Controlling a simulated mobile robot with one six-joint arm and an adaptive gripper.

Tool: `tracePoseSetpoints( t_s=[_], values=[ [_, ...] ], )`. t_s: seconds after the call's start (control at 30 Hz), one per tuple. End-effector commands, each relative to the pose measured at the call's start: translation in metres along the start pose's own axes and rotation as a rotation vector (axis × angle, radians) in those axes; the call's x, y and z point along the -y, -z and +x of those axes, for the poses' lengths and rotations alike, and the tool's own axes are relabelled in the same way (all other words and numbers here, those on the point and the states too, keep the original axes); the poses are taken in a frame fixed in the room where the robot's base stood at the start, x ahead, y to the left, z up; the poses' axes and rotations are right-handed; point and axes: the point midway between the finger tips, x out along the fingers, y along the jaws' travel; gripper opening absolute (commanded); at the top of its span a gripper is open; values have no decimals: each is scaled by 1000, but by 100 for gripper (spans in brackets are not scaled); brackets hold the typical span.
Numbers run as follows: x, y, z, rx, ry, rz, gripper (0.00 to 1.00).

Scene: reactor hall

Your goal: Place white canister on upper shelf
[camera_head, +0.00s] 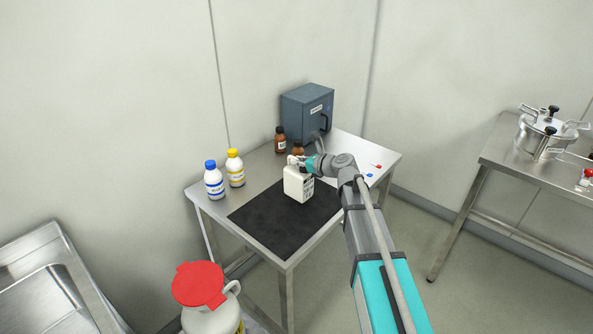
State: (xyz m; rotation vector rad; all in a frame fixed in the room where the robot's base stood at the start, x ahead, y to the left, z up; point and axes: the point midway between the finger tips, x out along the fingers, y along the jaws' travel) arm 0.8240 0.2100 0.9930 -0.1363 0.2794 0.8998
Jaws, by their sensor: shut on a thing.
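A small white canister (298,186) with a dark printed label is upright over the black mat (270,227) on the steel table (282,262). I cannot tell whether its base touches the mat. My gripper (297,162) is at the top of the canister, shut on it; the fingers are small and partly hidden. No surface in view is clearly an upper shelf.
A blue-capped bottle (214,182) and a yellow-capped bottle (235,169) stand at the table's left. Brown bottles (280,141) and a grey cabinet (307,110) stand behind. A red-lidded container (200,287) is in front. A pressure vessel (545,134) stands right.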

Motion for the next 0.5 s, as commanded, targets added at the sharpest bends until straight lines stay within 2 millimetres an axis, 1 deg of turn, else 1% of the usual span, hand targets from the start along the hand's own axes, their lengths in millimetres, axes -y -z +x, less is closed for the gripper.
tracePoseSetpoints(
  t_s=[0.17,0.27,0.3,0.5],
  values=[
    [2,4,4,1,0,0,0],
    [5,9,10,1,0,0,0],
    [6,11,13,1,0,0,0],
    [4,28,16,1,-1,0,0]
  ],
)
